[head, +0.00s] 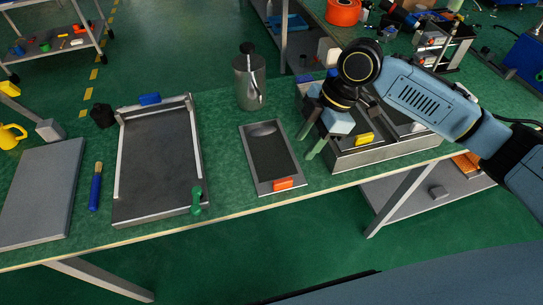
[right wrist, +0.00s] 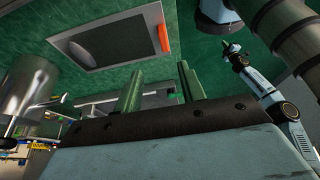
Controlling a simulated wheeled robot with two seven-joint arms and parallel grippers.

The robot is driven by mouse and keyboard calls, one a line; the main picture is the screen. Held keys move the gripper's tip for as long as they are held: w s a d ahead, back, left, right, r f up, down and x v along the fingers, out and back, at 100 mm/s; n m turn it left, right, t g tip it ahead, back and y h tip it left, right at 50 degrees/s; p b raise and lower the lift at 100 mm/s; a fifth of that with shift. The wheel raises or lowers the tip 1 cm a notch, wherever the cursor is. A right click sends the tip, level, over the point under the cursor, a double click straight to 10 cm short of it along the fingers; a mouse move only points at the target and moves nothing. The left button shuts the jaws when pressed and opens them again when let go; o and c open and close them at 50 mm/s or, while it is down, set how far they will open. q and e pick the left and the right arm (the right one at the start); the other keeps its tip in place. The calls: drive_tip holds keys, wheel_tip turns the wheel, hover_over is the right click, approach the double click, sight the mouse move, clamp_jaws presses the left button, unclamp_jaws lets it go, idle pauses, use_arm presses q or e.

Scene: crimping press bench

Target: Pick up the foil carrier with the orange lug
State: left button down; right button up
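The foil carrier (head: 270,151) is a shallow grey-rimmed tray with a dark floor. It lies on the green bench in the middle of the head view, with its orange lug (head: 283,184) on the near edge. The carrier also shows at the top of the right wrist view (right wrist: 150,22), with the orange lug (right wrist: 163,38) at its right end. My right gripper (head: 311,141) is open and empty, just right of the carrier and apart from it. Its two green fingers (right wrist: 160,88) stand apart. What looks like my left gripper (right wrist: 231,48) shows small in the right wrist view; its opening is unclear.
A metal box (head: 385,152) with a yellow lug (head: 364,139) stands right of the carrier, partly under my right arm. A metal can (head: 248,82) stands behind the carrier. A larger tray (head: 160,213) with a green knob lies left. Bare bench separates tray and carrier.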

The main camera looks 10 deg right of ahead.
drive_tip(key=b, duration=0.1)
hover_over(284, 181)
drive_tip(key=d, duration=0.2)
drive_tip(key=f, duration=0.4)
drive_tip(key=w+f, duration=0.1)
drive_tip(key=f, duration=0.1)
drive_tip(key=shift+d+f, duration=0.2)
drive_tip(key=shift+f, duration=0.1)
drive_tip(key=shift+s+a+f+b, duration=0.2)
drive_tip(key=shift+f+b, duration=0.15)
drive_tip(key=shift+f, duration=0.3)
drive_tip(key=x, duration=0.2)
drive_tip(key=b+x, duration=0.1)
drive_tip(key=x, duration=0.1)
drive_tip(key=shift+s+f, duration=0.2)
drive_tip(key=shift+f, duration=0.05)
drive_tip(key=shift+a, duration=0.1)
drive_tip(key=c, duration=0.5)
use_arm(q)
drive_tip(key=a+f, duration=0.2)
drive_tip(key=shift+w+a+f, duration=0.25)
drive_tip(key=shift+a+f, duration=0.05)
drive_tip(key=shift+f, duration=0.05)
use_arm(e)
clamp_jaws()
